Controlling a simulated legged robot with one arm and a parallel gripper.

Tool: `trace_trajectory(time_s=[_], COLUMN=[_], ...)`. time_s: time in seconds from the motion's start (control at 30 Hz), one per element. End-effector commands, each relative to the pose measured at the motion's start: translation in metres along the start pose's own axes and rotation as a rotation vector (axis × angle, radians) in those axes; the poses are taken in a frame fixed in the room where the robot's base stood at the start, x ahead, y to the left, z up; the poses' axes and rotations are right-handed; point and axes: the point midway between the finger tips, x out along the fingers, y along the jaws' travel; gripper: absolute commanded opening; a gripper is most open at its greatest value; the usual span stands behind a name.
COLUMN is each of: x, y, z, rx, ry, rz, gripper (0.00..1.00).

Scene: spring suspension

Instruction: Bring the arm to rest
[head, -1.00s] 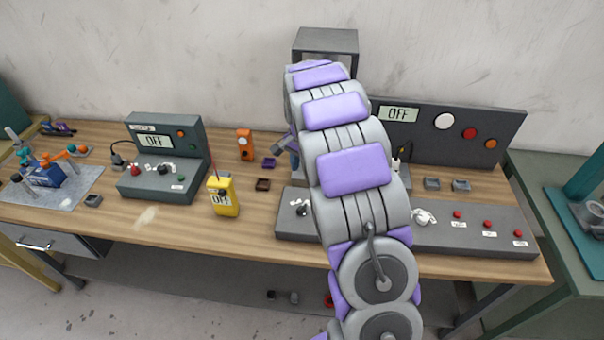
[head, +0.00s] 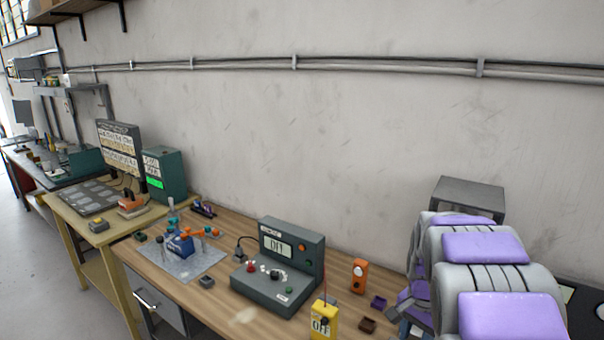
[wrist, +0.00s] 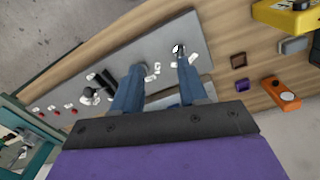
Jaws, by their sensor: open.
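My arm, grey with purple pads, rises at the lower right of the head view and hides the bench behind it. In the wrist view my gripper (wrist: 158,85) has two blue fingers set well apart, with nothing held between them. The fingers are over a long grey control panel (wrist: 140,65) with knobs, white labels and red buttons. I cannot tell how far the fingertips are from the panel. In the head view the fingertips are mostly hidden by the arm and cut by the lower edge.
A grey box (head: 468,196) stands behind my arm. Another bench is at left.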

Motion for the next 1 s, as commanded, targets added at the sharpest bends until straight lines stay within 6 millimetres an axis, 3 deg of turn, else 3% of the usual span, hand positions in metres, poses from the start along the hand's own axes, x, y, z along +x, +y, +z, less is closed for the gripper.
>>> trace_trajectory(time_s=[0.2, 0.5, 0.8, 1.0], x=[-0.019, -0.026, -0.011, 0.002], y=[0.03, 0.081, 0.14, 0.167], z=[0.07, 0.165, 0.25, 0.282], rx=[-0.179, -0.447, -0.733, -0.863], ry=[-0.02, -0.055, -0.095, -0.114], rz=[0.017, 0.027, 0.035, 0.041], gripper=[0.43, 0.43, 0.43, 0.43])
